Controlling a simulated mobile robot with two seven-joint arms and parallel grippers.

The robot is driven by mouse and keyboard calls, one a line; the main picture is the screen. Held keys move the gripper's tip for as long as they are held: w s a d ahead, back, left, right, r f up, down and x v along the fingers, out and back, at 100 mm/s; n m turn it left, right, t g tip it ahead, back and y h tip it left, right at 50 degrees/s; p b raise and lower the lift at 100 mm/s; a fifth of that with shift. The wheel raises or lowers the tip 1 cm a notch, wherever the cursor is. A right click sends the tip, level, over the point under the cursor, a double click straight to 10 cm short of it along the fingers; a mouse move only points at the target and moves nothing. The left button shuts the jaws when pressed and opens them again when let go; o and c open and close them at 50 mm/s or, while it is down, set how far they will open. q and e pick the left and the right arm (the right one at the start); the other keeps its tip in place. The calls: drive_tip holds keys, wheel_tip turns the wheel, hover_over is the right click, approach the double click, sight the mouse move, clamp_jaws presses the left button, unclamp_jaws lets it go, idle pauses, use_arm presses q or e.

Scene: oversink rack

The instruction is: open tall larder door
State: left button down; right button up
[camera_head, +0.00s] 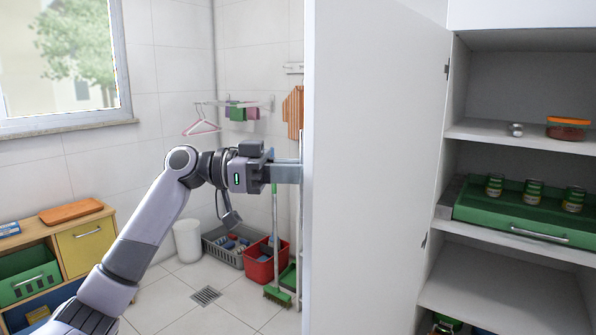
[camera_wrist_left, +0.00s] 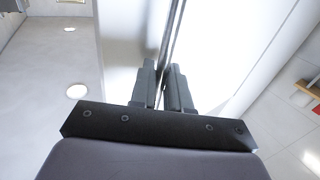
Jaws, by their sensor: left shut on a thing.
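The tall larder door (camera_head: 372,170) is a white panel standing open, swung out to the left of the larder, hinged on the cabinet's left side. My left gripper (camera_head: 300,172) is at the door's outer edge, on its far side in the head view. In the left wrist view my left gripper (camera_wrist_left: 163,88) has its fingers close together around a thin dark metal bar (camera_wrist_left: 173,40) that looks like the door handle. The handle is mostly hidden behind the door edge in the head view. My right gripper is in neither view.
The larder's shelves (camera_head: 510,258) show on the right, with a green drawer (camera_head: 520,215) holding cans. A wooden cabinet (camera_head: 75,235) stands at the left. A grey crate (camera_head: 222,250), a red bucket (camera_head: 262,268) and a green broom (camera_head: 277,296) stand behind my arm.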

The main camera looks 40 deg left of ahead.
use_arm(q)
drive_tip(key=shift+w+a+r, duration=0.1)
drive_tip(key=shift+w+a, duration=0.05)
drive_tip(key=c, duration=1.3)
unclamp_jaws()
drive_tip(key=shift+c, duration=0.2)
drive_tip(key=b+v, duration=0.1)
drive_tip(key=v, duration=0.6)
drive_tip(key=shift+b, duration=0.35)
